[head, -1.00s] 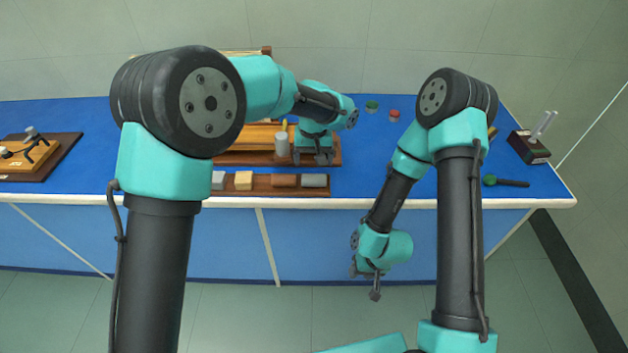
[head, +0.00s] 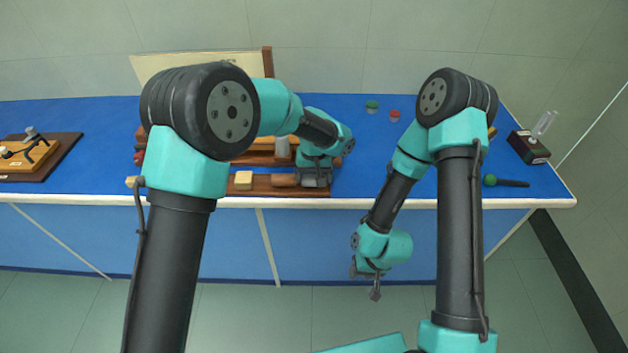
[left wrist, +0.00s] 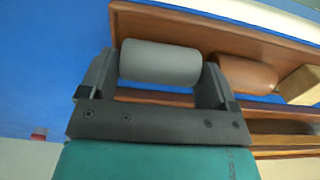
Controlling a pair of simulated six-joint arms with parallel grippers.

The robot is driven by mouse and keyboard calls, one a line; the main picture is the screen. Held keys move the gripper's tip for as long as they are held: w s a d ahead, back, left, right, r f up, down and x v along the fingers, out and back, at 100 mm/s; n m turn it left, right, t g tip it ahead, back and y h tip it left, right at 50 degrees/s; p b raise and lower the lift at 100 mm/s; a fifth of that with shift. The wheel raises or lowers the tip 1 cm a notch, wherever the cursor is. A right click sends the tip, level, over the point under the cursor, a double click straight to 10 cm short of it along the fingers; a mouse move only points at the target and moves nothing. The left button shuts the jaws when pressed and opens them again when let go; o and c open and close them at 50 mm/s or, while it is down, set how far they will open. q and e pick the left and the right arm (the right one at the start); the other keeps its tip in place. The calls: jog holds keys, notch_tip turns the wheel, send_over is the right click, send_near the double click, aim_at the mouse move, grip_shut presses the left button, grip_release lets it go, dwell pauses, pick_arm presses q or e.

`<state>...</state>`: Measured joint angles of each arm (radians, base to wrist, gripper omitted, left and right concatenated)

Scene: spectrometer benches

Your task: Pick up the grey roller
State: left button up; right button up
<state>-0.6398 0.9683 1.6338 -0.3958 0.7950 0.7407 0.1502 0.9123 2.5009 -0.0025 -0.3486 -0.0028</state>
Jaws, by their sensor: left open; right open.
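The grey roller (left wrist: 160,63) lies on a brown wooden rack in the left wrist view. My left gripper (left wrist: 158,75) is open, with one finger at each end of the roller. I cannot tell whether the fingers touch it. In the head view my left gripper (head: 314,178) is over the right end of the front rack (head: 262,190) and hides the roller. My right gripper (head: 370,283) is open and empty, in front of the table and below its top.
A brown roller (left wrist: 247,74) lies right beside the grey one, then a pale block (left wrist: 303,84). A larger wooden stand with a grey cylinder (head: 282,147) is behind. Green (head: 372,105) and red (head: 394,114) small items stand further back.

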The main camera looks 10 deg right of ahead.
pick_arm(q)
jog(key=shift+f, duration=0.35)
jog(key=shift+c, duration=0.2)
jog(key=c, duration=0.6)
